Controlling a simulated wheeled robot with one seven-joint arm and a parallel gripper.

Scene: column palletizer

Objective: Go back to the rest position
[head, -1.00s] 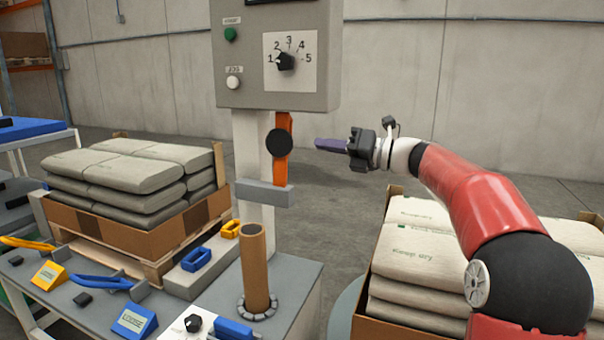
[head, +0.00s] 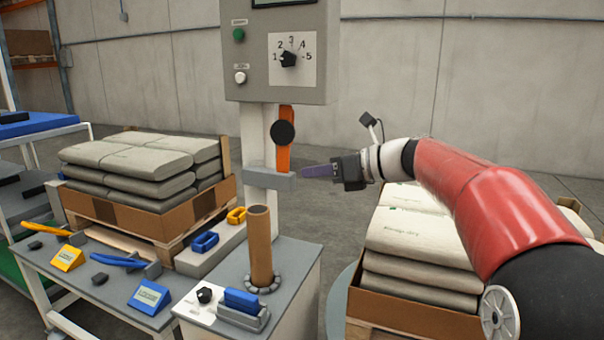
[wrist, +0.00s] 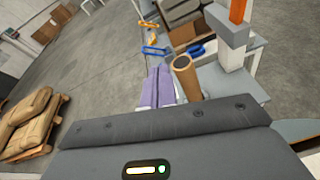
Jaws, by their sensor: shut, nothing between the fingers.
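My gripper (head: 308,171) is in the middle of the head view, with its purple fingers pointing left. The fingers are together and hold nothing. It is in the air in front of the grey control post, close to the right end of the grey bracket in the picture; I cannot tell whether there is a gap in depth. In the wrist view my purple fingers (wrist: 158,88) lie side by side, with a brown cardboard tube (wrist: 186,76) just right of them. My red arm reaches in from the right above the bag stack.
A control box (head: 283,50) with a dial is on the post, with an orange strap (head: 285,150) below. The brown tube (head: 260,245) stands on a grey cabinet. Bags are stacked at left (head: 130,160) and right (head: 425,240). Blue and yellow handles lie on the left table.

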